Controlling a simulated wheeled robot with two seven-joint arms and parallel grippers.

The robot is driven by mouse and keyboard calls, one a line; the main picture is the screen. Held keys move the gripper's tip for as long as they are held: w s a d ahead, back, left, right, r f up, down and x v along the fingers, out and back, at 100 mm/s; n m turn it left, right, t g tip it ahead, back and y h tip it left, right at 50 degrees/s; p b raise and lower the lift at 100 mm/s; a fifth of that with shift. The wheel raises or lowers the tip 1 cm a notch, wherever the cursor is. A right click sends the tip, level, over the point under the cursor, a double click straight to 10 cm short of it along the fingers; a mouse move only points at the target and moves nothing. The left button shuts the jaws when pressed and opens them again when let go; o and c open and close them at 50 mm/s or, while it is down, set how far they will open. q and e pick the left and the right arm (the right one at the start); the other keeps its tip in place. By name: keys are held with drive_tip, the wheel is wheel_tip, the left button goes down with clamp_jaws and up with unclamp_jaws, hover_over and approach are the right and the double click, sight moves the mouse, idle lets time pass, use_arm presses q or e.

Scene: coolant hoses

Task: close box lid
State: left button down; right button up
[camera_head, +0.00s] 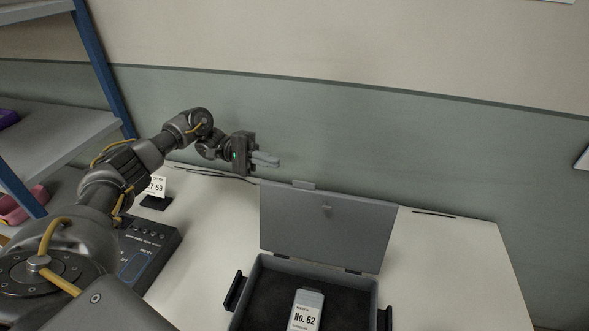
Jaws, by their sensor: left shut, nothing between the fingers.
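A grey box (255,295) stands on the white table at the bottom middle of the head view. Its lid (325,228) is raised upright at the back of the box. Inside, on a dark lining, lies a light grey item (308,299) with a label reading "No. 62". My left gripper (266,160) is shut and empty. It shows just above the lid's upper left corner, apart from it in the picture, with its fingers pointing right. My right gripper is not in view.
The white table (455,265) is clear to the right of the box. A dark device (150,250) and a small sign (156,190) stand at the left. A shelf with a blue post (105,70) is at the far left. A wall rises behind the table.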

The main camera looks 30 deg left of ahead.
use_arm(q)
drive_tip(key=s+d+r+p, duration=0.1)
drive_tip(key=s+d+p, duration=0.2)
drive_tip(key=d+p, duration=0.5)
drive_tip(key=shift+s+d+r+p, duration=0.25)
drive_tip(key=shift+d+p, duration=0.1)
drive_tip(key=shift+d, duration=0.35)
